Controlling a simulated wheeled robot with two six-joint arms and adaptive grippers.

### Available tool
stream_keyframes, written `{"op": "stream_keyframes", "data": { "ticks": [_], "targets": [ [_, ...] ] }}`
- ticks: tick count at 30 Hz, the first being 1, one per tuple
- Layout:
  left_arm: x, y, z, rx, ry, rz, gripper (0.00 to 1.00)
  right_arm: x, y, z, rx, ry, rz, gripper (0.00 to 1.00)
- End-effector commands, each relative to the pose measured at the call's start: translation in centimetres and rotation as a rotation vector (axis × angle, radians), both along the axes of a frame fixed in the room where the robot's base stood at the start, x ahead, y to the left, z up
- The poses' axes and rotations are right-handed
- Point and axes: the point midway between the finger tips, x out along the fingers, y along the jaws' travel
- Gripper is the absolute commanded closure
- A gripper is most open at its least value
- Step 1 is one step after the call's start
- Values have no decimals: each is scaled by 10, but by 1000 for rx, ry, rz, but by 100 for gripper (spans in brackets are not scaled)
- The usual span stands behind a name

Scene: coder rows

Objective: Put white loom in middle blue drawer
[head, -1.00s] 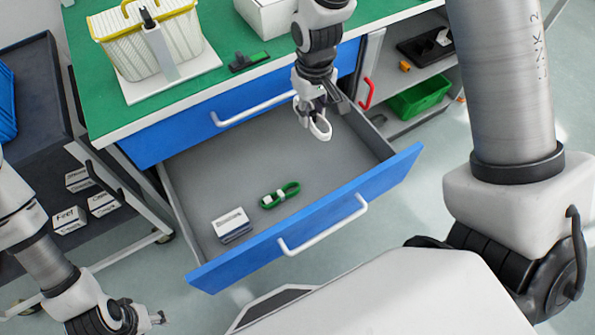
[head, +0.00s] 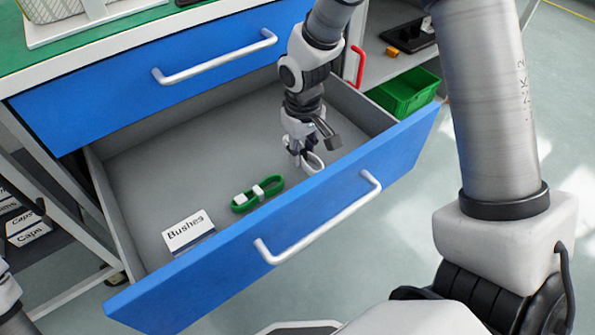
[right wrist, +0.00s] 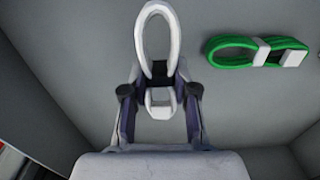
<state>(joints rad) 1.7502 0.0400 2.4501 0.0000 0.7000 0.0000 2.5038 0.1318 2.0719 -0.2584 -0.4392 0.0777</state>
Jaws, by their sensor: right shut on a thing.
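The middle blue drawer (head: 345,205) is pulled open, and its grey floor shows in the head view. My right gripper (head: 308,160) is down inside the drawer, toward its right side. It is shut on the white loom (right wrist: 157,45), a looped white bundle that sticks out past the fingertips in the right wrist view. The loom also shows below the fingers in the head view (head: 313,164). I cannot tell whether it touches the drawer floor. My left gripper is out of the frame; only a bit of that arm shows at the lower left.
A green loom (head: 258,194) with white ties lies on the drawer floor, left of the gripper. A box labelled Bushes (head: 188,233) sits near the drawer's front left. A closed upper drawer (head: 150,80) is above. A green bin (head: 405,92) stands on the shelf at right.

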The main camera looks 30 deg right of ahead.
Motion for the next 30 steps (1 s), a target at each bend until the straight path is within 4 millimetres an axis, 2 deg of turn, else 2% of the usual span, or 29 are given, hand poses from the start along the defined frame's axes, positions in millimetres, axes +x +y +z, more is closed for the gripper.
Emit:
{"op": "stream_keyframes", "data": {
  "ticks": [1, 3, 5, 16, 17, 18, 27, 30],
  "targets": [
    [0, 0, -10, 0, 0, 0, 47, -1, 0, -15, 1, 2, 0, 100],
    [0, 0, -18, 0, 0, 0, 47, -1, 0, -31, 1, 3, 0, 100],
    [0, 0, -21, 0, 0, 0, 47, 0, 0, -38, 1, 1, 0, 100],
    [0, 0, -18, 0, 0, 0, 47, 0, 0, -40, 0, 1, 0, 100],
    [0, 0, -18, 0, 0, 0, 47, 0, 0, -40, 0, 0, 0, 61],
    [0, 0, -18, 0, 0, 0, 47, 0, 0, -40, 0, 0, 0, 47],
    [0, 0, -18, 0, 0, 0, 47, 0, 0, -39, 0, 0, 0, 47],
    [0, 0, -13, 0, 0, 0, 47, 0, 0, -29, 0, -2, 0, 47]
  ]
}}
